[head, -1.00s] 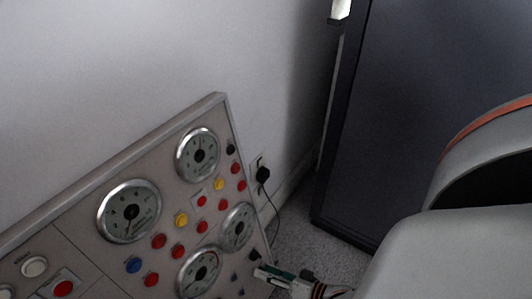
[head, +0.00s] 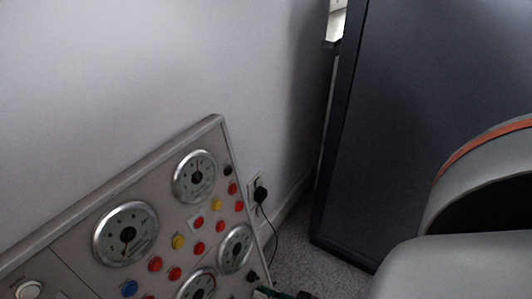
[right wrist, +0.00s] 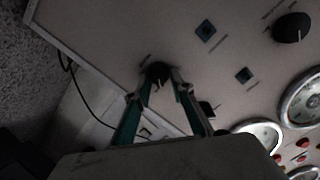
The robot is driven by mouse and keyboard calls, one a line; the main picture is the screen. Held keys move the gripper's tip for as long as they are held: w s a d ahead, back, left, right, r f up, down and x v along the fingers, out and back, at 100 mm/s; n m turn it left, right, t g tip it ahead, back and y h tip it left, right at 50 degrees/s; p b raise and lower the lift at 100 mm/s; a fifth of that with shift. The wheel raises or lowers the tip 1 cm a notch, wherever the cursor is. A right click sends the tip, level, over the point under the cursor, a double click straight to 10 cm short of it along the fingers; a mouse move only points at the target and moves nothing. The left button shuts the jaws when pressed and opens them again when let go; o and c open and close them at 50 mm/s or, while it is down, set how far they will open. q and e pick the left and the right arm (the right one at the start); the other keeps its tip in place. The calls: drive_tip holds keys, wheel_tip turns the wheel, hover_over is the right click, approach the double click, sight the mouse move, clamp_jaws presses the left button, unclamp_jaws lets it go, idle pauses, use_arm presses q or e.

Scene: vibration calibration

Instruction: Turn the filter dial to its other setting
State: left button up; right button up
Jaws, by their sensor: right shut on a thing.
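In the right wrist view my right gripper (right wrist: 159,84) has its two green-sided fingers on either side of a small black dial (right wrist: 157,70) with a pale pointer mark, near the panel's edge. It is shut on this dial. The label beside the dial is too small to read, so I cannot confirm it says filter. In the head view only a sliver of the right gripper (head: 284,293) shows at the bottom edge, by the panel's lower right corner. A second, larger black dial (right wrist: 291,27) stands apart at the upper right of the wrist view. My left gripper is not in view.
The sloping grey panel (head: 75,225) carries round gauges (head: 195,177) and several coloured buttons (head: 178,242). A black plug (head: 260,194) with a cable sits in the wall behind it. A tall dark cabinet (head: 415,110) stands at the right, with carpet (head: 305,262) between.

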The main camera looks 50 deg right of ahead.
use_arm(q)
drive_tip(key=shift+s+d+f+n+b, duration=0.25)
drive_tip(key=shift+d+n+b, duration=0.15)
drive_tip(key=shift+b, duration=0.1)
use_arm(e)
drive_tip(key=shift+s+a+f+n+h, duration=0.1)
drive_tip(key=shift+a+n+h, duration=0.2)
drive_tip(key=shift+n, duration=1.95)
drive_tip(key=shift+a+r+n+h, duration=0.15)
drive_tip(key=shift+n+h, duration=0.3)
drive_tip(key=shift+n, duration=1.85)
drive_tip(key=shift+s+a+f+n+h, duration=0.15)
drive_tip(key=shift+a+n+h, duration=0.15)
drive_tip(key=shift+n, duration=1.95)
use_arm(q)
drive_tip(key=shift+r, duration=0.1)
use_arm(e)
drive_tip(key=shift+w+d, duration=0.1)
drive_tip(key=shift+w, duration=0.05)
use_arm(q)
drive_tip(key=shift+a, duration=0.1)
use_arm(e)
drive_tip(key=o, duration=1.1)
